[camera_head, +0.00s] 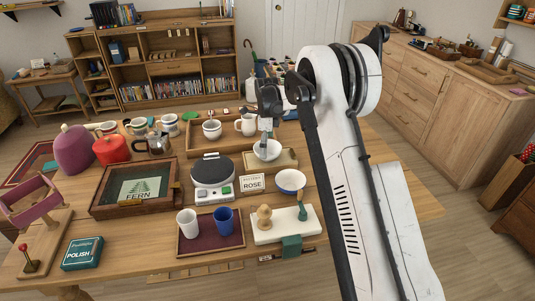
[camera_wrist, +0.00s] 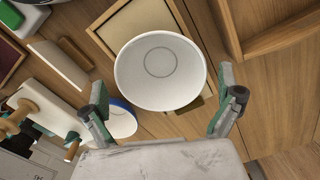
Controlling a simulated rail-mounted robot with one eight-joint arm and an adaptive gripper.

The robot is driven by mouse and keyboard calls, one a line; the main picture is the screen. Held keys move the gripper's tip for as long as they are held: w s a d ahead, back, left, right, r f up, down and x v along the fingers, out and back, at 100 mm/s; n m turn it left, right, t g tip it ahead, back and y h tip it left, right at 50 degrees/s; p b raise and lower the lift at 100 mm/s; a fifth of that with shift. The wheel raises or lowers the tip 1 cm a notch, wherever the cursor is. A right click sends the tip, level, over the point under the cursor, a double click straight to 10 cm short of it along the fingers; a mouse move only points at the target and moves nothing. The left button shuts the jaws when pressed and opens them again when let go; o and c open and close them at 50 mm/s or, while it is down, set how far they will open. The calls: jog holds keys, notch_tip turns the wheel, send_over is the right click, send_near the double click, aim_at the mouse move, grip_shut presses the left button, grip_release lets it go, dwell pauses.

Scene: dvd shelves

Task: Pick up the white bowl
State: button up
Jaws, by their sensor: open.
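Whether a finger touches the rim I cannot tell.
A blue-and-white bowl (camera_head: 291,181) stands close in front, also in the wrist view (camera_wrist: 121,122). Behind is a wooden tray (camera_head: 220,148) with a cup and mug. A ROSE sign (camera_head: 252,184), hot plate (camera_head: 212,172) and white board (camera_head: 270,233) are nearby. The right table end looks clear.

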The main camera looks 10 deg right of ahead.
aim_at(268, 152)
notch_tip(268, 152, down, 4)
jog(key=shift+d+r, duration=0.1)
jog(key=shift+r, duration=0.05)
jog(key=shift+c, duration=0.4)
jog(key=c, duration=1)
jog(key=shift+r, duration=0.1)
